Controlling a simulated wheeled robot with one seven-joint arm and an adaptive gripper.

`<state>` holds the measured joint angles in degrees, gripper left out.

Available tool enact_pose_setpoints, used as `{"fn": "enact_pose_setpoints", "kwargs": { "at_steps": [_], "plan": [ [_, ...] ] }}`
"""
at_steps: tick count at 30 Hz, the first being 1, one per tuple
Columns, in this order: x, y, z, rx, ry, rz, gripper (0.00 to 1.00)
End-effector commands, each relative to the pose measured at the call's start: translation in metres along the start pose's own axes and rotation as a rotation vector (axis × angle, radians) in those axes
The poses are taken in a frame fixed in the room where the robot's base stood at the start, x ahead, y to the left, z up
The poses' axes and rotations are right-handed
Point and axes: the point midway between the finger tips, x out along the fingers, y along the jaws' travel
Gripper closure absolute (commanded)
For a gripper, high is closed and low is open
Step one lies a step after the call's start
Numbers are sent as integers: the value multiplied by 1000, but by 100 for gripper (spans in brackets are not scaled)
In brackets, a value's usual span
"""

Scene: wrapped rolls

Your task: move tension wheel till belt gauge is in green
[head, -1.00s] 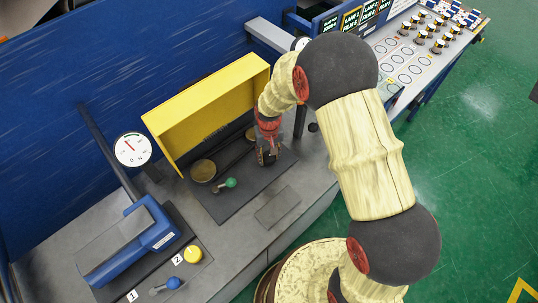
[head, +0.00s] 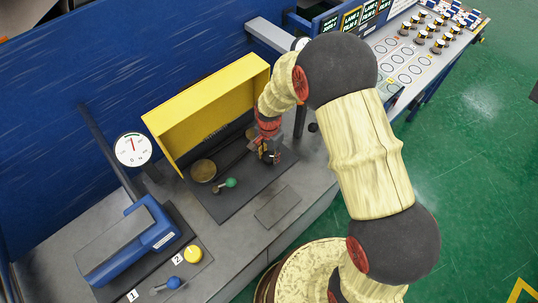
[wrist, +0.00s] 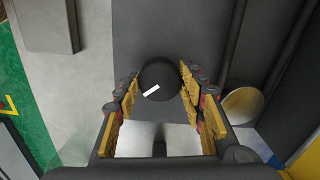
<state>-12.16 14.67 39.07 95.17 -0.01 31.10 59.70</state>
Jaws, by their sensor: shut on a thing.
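The tension wheel (wrist: 158,78) is a round dark knob with a white mark, between my fingers in the wrist view. My gripper (head: 268,156) is shut on it, with a finger on each side; in the head view the gripper mostly hides the wheel. A round white gauge (head: 132,149) with a red needle stands at the left, its needle pointing nearly straight up.
A raised yellow cover (head: 205,105) stands behind the gripper. A brass-coloured pulley (head: 203,170) and a green-knobbed lever (head: 231,183) lie to its left. A blue machine (head: 150,235) and yellow button (head: 193,254) are further left. Green floor (head: 470,190) is open at right.

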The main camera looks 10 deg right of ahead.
Motion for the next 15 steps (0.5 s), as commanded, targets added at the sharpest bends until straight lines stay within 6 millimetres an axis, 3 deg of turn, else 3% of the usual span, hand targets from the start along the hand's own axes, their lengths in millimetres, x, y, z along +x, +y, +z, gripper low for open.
{"fn": "enact_pose_setpoints", "kwargs": {
  "at_steps": [15],
  "plan": [
    [0,0,0,204,0,-1,86]
  ]
}}
